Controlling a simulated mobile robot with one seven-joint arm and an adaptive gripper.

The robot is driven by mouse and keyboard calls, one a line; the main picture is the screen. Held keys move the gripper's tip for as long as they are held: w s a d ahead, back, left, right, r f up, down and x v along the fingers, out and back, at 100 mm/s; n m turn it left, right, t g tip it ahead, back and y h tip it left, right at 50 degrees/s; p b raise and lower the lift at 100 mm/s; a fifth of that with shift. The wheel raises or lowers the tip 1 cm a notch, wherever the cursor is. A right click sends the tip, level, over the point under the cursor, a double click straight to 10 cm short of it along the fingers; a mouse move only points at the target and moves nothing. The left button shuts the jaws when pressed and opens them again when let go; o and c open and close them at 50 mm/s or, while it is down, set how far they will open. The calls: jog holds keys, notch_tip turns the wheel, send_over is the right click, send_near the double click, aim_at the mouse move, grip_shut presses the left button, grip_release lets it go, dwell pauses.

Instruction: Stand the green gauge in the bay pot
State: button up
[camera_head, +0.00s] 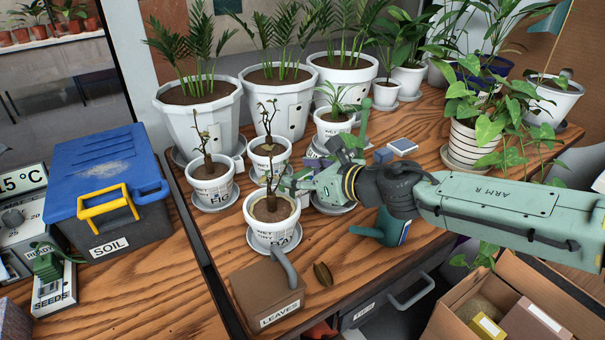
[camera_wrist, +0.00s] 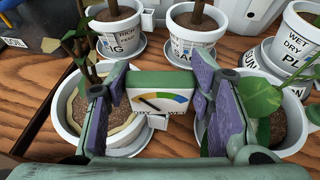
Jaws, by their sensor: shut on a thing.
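The bay pot (camera_head: 268,236) is a small white pot marked BAY at the front of the bench, with a thin plant, pale-rimmed soil and a saucer. In the wrist view the pot at left (camera_wrist: 62,135) looks like it. My gripper (camera_wrist: 160,95) is shut on the green gauge (camera_wrist: 160,84), a boxy green head with a coloured dial, upright between the purple finger pads. The gauge's lower end is hidden. In the head view my gripper (camera_head: 292,184) is close to the bay pot's right side; the gauge is hard to make out there.
Other small pots stand close by: the fig pot (camera_head: 211,190), one behind (camera_head: 268,163), and a leafy one (camera_wrist: 290,135) at right in the wrist view. A leaves box (camera_head: 265,293) stands in front. Large palm pots (camera_head: 203,127) line the back.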

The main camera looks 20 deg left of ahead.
jog(key=o, duration=1.1)
jog(key=shift+o, duration=0.7)
jog(key=o, duration=0.4)
jog(key=shift+c, duration=0.2)
jog(key=shift+r, duration=0.15)
jog(key=shift+r+p, duration=2.8)
jog(key=shift+r, duration=1.1)
